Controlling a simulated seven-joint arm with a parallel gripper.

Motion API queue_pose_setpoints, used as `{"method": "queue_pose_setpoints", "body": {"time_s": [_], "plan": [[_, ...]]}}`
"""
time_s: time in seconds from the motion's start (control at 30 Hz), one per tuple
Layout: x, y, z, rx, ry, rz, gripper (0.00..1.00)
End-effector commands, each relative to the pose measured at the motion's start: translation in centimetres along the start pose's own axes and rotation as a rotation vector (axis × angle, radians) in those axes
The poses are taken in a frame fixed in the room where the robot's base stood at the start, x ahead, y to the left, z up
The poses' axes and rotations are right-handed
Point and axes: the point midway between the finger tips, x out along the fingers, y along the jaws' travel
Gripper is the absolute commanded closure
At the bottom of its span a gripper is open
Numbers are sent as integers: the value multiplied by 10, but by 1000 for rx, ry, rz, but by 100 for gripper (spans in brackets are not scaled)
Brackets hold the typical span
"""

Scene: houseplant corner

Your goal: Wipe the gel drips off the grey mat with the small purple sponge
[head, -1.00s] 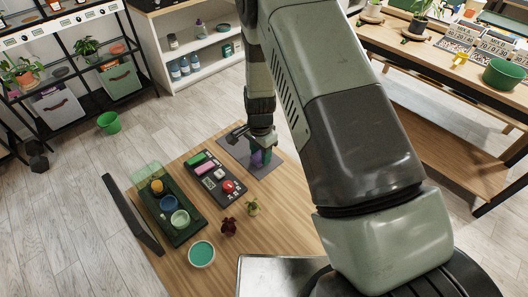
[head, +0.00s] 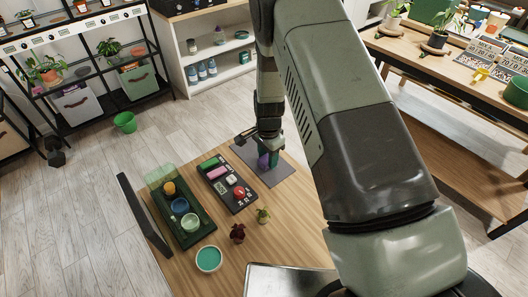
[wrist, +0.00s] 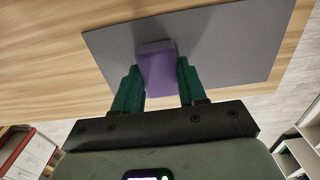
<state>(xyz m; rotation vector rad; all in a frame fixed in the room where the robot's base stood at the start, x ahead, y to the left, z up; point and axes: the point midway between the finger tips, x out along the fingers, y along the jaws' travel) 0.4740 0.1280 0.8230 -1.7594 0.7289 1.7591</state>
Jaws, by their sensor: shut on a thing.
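The grey mat (head: 279,172) lies flat at the far end of the wooden table in the head view. It also fills much of the upper wrist view (wrist: 225,50). The small purple sponge (wrist: 157,66) is between my gripper's two green fingers (wrist: 157,84), which are shut on it. In the head view my gripper (head: 268,157) points down over the mat, with the purple sponge (head: 263,162) low at its tips. The sponge is at or just above the mat; contact cannot be told. No gel drips can be made out in either view.
Left of the mat is a black tray (head: 243,205) with a green block and a red item. Further left is a dark green tray (head: 183,237) with cups.

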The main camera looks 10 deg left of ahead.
Motion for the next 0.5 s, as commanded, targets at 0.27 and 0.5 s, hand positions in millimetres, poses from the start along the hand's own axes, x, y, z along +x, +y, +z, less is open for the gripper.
{"method": "queue_pose_setpoints", "body": {"time_s": [0.27, 0.5], "plan": [[0, 27, 0, 2, -2, 4, 97], [-3, 44, 0, 0, 0, 2, 97]]}}
